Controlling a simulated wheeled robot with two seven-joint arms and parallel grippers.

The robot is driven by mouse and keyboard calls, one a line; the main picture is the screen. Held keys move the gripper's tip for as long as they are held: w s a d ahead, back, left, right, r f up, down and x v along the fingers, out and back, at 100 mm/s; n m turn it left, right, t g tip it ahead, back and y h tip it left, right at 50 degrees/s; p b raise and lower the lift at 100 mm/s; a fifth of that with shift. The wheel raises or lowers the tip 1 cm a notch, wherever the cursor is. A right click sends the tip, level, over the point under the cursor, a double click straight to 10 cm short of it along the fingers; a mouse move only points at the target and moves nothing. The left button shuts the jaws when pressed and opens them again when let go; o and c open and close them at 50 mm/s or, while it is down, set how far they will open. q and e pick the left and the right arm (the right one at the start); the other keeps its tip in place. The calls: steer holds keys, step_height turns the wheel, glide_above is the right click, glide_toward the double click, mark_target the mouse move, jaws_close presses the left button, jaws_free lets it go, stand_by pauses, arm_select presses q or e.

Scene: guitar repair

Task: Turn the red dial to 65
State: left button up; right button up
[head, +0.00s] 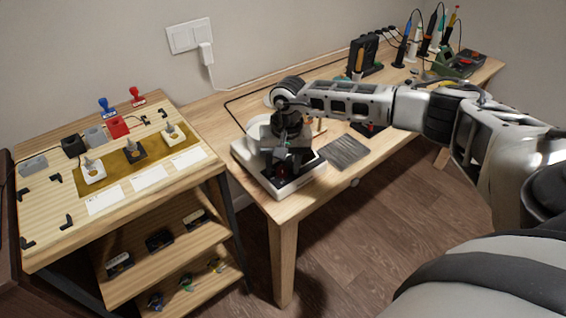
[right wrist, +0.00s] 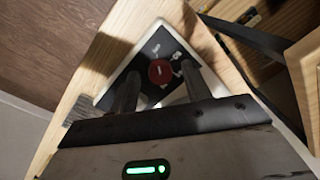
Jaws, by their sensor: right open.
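The red dial (right wrist: 160,72) is a round red knob on the dark panel of a white device, seen in the right wrist view between my finger tips. In the head view the white device (head: 246,160) stands on the wooden table's near left corner, and the dial there is mostly hidden under my gripper. My right gripper (head: 283,168) points down over the device; in the right wrist view (right wrist: 158,85) its two fingers are apart, one on each side of the dial. I cannot tell whether they touch it. The dial's scale is too small to read. My left gripper is not in view.
A dark grey pad (head: 345,152) lies right of the device. A wooden shelf unit (head: 215,172) with stamps and small parts stands at the left. Tools and a soldering stand (head: 455,62) are at the table's far end. A power cable runs along the wall.

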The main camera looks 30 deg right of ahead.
steer(key=c, duration=1)
